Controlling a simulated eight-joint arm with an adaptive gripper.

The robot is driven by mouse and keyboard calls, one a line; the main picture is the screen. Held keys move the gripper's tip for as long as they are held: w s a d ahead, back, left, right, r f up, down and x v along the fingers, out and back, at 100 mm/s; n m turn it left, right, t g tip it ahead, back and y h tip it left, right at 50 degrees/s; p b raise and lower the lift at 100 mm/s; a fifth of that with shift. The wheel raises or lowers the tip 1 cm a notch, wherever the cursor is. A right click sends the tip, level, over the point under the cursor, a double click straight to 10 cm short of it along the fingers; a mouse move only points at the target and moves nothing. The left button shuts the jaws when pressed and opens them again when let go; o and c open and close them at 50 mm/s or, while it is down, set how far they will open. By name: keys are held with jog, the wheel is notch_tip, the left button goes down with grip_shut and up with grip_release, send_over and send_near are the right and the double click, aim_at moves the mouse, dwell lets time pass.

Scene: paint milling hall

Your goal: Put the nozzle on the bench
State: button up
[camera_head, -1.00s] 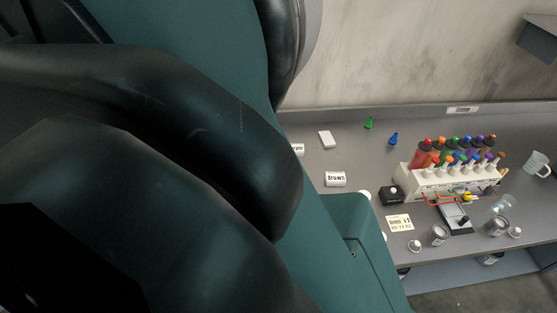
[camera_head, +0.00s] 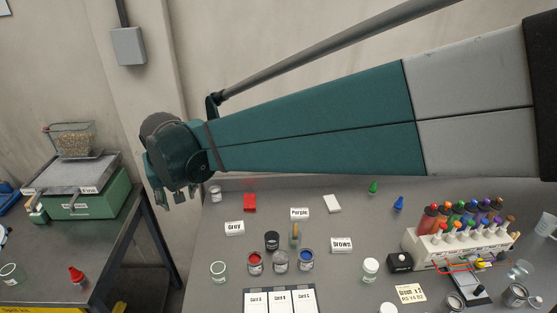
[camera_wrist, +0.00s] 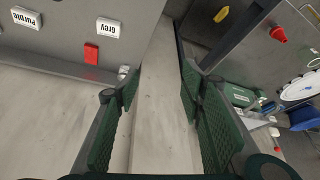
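Three nozzle-shaped pieces show. A red one (camera_head: 77,276) stands on the left table and also shows in the wrist view (camera_wrist: 278,34). A green one (camera_head: 373,187) and a blue one (camera_head: 398,203) stand at the back of the grey bench (camera_head: 215,262). I cannot tell which the task means. My gripper (camera_head: 180,203) points down near the gap between the left table and the bench's back left corner. In the wrist view its green pads (camera_wrist: 158,85) are wide apart with nothing between them. It is apart from all three pieces.
The left table bears a green machine (camera_head: 88,200) with a hopper and a glass jar (camera_head: 10,273). The bench carries labels, several paint jars (camera_head: 281,260), white cards (camera_head: 280,300) and a rack of coloured bottles (camera_head: 460,245). Bare bench shows around the Brown label (camera_head: 341,244).

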jog(key=s+d+r+m+t, duration=0.1)
jog(key=s+d, duration=0.3)
jog(key=d, duration=0.8)
jog(key=s+d+r+m+h, duration=0.1)
jog(key=s+d, duration=0.2)
jog(key=d, duration=0.9)
jog(key=s+d+r+m+t, duration=0.1)
jog(key=s+d, duration=0.3)
jog(key=d, duration=0.8)
jog(key=s+d+f+m+h, duration=0.1)
jog(key=s+d+f, duration=0.3)
jog(key=s+d, duration=0.5)
jog(key=shift+d+f, duration=0.25)
jog(key=shift+d, duration=0.3)
jog(key=shift+f, duration=0.15)
notch_tip(320, 180, down, 19)
jog(key=b, duration=1.9)
jog(key=shift+f+b, duration=0.15)
jog(key=shift+b, duration=0.2)
